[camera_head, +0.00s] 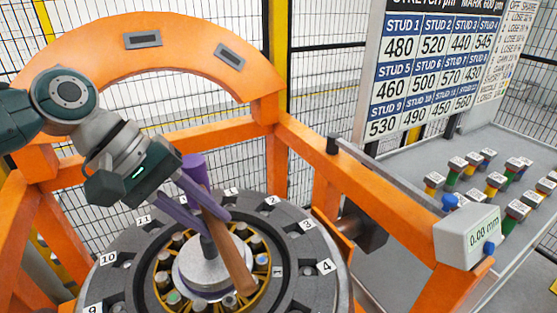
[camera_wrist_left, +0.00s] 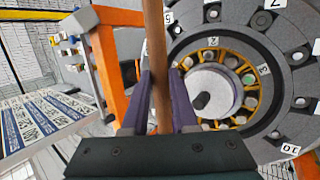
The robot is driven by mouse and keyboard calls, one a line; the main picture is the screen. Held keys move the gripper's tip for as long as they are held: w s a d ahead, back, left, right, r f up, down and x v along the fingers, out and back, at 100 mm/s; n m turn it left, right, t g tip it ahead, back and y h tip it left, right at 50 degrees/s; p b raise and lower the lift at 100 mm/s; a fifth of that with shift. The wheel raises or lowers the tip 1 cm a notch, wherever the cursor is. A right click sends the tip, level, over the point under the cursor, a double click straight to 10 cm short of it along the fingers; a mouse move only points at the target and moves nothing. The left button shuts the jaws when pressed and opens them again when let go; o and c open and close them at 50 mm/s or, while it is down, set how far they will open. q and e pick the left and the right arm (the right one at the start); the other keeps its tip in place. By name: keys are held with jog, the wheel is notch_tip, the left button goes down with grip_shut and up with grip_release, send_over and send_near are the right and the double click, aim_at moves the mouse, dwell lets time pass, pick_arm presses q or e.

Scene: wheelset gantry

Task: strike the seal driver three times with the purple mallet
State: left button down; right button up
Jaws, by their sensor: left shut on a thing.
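My left gripper (camera_head: 222,213) has purple fingers and is shut on the brown wooden handle (camera_head: 236,262) of the purple mallet. The purple head (camera_head: 194,168) shows just above the fingers, and the handle slopes down to the lower right, over the hub. In the left wrist view the handle (camera_wrist_left: 154,50) runs up between the fingers (camera_wrist_left: 160,100); the head is not visible there. The seal driver appears to be the dark rod (camera_head: 208,247) standing on the silver disc in the wheel's middle, partly behind the handle. Its dark end also shows in the left wrist view (camera_wrist_left: 201,101). My right gripper is not in view.
A grey numbered ring (camera_head: 300,265) with studs surrounds the yellow bearing cage. An orange gantry arch (camera_head: 90,52) and beams stand around it. At right are a gauge reading 0.09 mm (camera_head: 468,237), a grey table (camera_head: 400,175) with several coloured studs, and a stud value board (camera_head: 435,80).

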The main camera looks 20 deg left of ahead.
pick_arm(q)
jog(key=shift+a, duration=0.1)
jog(key=shift+r+p, duration=0.15)
jog(key=shift+p, duration=0.15)
notch_tip(320, 180, down, 6)
jog(key=b, duration=0.4)
dwell(0.3)
dwell(0.4)
jog(key=shift+r+p, duration=0.1)
jog(key=shift+p, duration=0.7)
